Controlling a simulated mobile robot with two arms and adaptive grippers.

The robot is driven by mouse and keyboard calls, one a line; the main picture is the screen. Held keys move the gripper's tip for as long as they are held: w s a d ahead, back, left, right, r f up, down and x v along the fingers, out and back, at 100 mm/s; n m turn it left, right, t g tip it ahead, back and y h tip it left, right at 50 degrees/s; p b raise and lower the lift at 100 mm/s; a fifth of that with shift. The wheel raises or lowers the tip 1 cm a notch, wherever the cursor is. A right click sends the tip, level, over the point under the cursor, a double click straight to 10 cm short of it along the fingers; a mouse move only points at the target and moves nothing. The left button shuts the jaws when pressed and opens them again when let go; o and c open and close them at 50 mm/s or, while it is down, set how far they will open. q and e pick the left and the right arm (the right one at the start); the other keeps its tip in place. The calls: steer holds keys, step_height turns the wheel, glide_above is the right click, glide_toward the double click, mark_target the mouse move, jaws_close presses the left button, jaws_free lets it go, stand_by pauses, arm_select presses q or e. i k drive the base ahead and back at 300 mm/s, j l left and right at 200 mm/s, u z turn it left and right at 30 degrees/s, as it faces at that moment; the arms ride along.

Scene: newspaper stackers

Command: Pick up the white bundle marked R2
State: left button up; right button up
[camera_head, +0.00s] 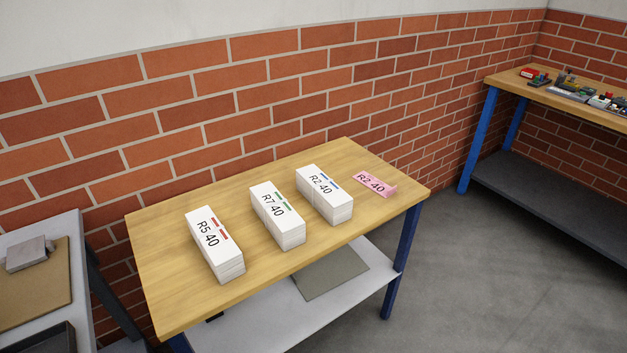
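The white bundle marked R2 40 (325,196) lies on the wooden table (170,280), rightmost of three white bundles. It has blue marks on its top. The bundle marked R7 40 (278,216), with green marks, lies to its left, with a gap between them. The bundle marked R5 40 (215,245), with red marks, lies farther left. A pink slip (374,185) marked R2 40 lies just right of the R2 bundle. Neither of my grippers shows in the head view.
A brick wall stands behind the table. A grey lower shelf (270,325) holds a flat grey sheet (331,272). A side table (85,285) with a tan board stands at left. A cluttered blue-legged bench (500,80) stands at far right. Grey floor (480,270) is open at right.

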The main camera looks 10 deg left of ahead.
mark_target(331, 201)
steer(key=i+l+u, duration=0.2)
steer(key=i+l, duration=0.15)
steer(key=i+l+u, duration=0.15)
steer(key=i+l, duration=0.2)
steer(key=l, duration=0.2)
